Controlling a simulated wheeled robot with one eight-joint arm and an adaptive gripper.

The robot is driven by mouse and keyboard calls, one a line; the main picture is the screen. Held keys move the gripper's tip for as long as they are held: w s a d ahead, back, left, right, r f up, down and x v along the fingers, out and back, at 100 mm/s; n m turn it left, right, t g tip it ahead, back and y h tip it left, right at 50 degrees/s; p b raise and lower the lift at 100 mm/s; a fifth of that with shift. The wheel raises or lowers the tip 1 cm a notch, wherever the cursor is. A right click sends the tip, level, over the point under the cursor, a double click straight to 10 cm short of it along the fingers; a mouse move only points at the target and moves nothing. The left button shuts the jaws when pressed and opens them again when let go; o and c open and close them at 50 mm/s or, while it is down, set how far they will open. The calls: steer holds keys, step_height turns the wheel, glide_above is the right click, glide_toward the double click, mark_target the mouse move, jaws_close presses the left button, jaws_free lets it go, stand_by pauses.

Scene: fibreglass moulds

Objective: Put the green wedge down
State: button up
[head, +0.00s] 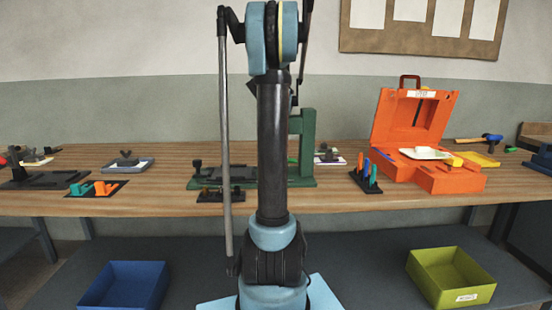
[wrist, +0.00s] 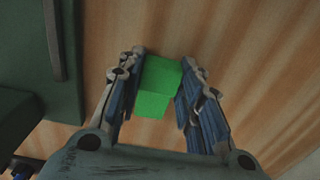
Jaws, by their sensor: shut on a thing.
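The green wedge (wrist: 158,85) is between the two fingers of my gripper (wrist: 163,60) in the wrist view. The fingers are shut on its sides, and its bright green faces show between them. Wood-coloured bench top shows behind the wedge; whether the wedge touches it I cannot tell. In the head view my arm hides the gripper and nearly all of what it holds.
A dark green press frame (head: 307,145) stands on the workbench (head: 330,200), close left of my gripper in the wrist view (wrist: 68,50). An open orange case (head: 450,180) and a rack of coloured pegs (head: 366,180) stand to the right. Bins are below.

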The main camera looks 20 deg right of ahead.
steer(key=o, duration=1)
steer(key=shift+c, duration=0.2)
steer(key=shift+o, duration=0.5)
